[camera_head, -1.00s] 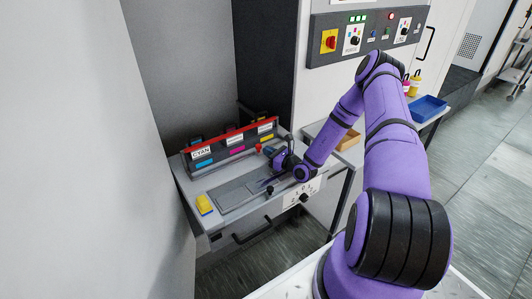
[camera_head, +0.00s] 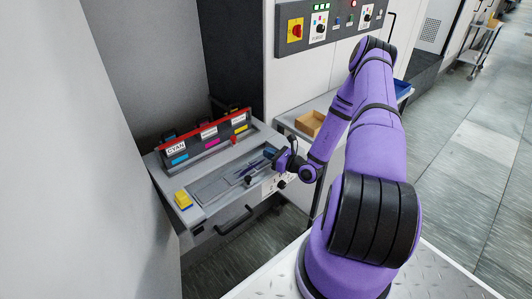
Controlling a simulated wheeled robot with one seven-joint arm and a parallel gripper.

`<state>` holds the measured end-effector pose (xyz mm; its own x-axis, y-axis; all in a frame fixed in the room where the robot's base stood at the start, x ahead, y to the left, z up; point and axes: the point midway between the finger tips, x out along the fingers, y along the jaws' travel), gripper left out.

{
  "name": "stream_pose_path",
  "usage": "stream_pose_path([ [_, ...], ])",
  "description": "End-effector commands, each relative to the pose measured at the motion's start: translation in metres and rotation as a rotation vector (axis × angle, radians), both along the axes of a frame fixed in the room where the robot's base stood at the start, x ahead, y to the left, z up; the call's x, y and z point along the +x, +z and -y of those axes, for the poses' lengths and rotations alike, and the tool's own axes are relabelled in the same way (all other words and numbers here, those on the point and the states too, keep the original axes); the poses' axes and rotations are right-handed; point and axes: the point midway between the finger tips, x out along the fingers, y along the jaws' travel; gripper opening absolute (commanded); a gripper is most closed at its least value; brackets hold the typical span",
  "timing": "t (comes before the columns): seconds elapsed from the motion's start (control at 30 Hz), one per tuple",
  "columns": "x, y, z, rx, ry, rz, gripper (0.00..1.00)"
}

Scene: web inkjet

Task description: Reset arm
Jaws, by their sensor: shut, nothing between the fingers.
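My purple arm reaches from the lower right across to a grey workbench (camera_head: 205,207). My gripper (camera_head: 270,153) is at the right end of the bench, close above the recessed tray (camera_head: 215,183). The fingers are small and partly hidden by the wrist, and nothing shows held between them. I cannot tell whether the gripper touches the bench.
A rack with cyan, magenta and yellow labels (camera_head: 207,142) stands along the back of the bench. A yellow block (camera_head: 183,199) lies at the front left corner. A control panel (camera_head: 318,27) and a brown box (camera_head: 310,123) are at the right. Open floor (camera_head: 450,180) lies further right.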

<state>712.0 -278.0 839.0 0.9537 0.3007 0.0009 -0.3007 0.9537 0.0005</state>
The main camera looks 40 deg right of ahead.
Motion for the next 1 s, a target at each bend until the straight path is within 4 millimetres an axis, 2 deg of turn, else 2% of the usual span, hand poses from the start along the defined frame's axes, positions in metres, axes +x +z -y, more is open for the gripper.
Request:
stream_pose_path([
  [0.43, 0.001, 0.001, 0.000, -0.001, 0.002, 0.000, 0.00],
  [0.57, 0.005, 0.013, -0.006, -0.026, 0.045, 0.012, 0.00],
  [0.67, 0.010, 0.038, -0.016, -0.073, 0.131, 0.035, 0.00],
  [0.8, 0.017, 0.085, -0.041, -0.168, 0.302, 0.074, 0.00],
  [1.0, 0.014, 0.147, -0.081, -0.316, 0.548, 0.121, 0.00],
])
